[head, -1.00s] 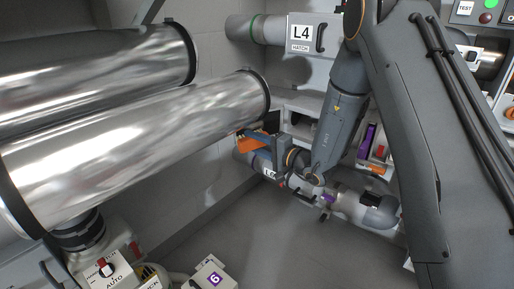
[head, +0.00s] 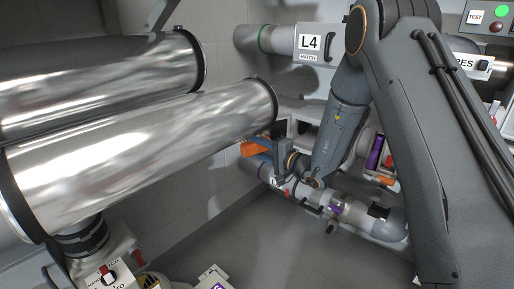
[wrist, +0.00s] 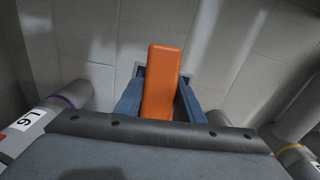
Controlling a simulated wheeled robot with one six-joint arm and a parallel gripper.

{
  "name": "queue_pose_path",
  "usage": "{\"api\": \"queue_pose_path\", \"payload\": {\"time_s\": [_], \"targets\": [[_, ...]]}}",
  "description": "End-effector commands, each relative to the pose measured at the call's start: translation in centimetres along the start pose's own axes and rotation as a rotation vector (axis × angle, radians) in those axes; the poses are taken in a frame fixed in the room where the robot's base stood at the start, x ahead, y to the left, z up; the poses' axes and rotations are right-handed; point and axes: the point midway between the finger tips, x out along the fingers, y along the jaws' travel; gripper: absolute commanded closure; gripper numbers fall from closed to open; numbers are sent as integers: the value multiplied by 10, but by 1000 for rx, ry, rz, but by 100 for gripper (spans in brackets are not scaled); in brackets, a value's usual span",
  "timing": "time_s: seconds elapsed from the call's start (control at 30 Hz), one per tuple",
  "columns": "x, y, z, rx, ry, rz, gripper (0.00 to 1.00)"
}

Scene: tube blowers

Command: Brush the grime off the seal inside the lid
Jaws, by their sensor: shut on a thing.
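My gripper (head: 262,147) is shut on an orange block-like thing, seen in the head view (head: 255,147) left of my wrist and near the end of the lower silver duct. In the wrist view the orange thing (wrist: 162,75) stands upright between the two blue fingers of my gripper (wrist: 160,103), with a dark squarish shape partly hidden behind it. I cannot see bristles. A closed hatch (head: 316,44) marked L4 sits on a pipe at the back. I cannot make out an open lid, a seal or grime.
Two large silver ducts, upper (head: 100,82) and lower (head: 150,150), fill the left. A grey pipe (head: 365,220) with handles runs below my wrist. A white labelled box (head: 213,280) is at the bottom. The floor (head: 270,245) between looks clear.

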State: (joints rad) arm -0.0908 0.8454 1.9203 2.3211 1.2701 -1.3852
Motion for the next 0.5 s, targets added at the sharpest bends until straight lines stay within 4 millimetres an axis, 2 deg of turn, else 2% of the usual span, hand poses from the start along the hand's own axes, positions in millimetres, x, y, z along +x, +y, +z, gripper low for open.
{"api": "queue_pose_path", "payload": {"time_s": [0.5], "targets": [[6,0,-2,0,0,0,83]]}}
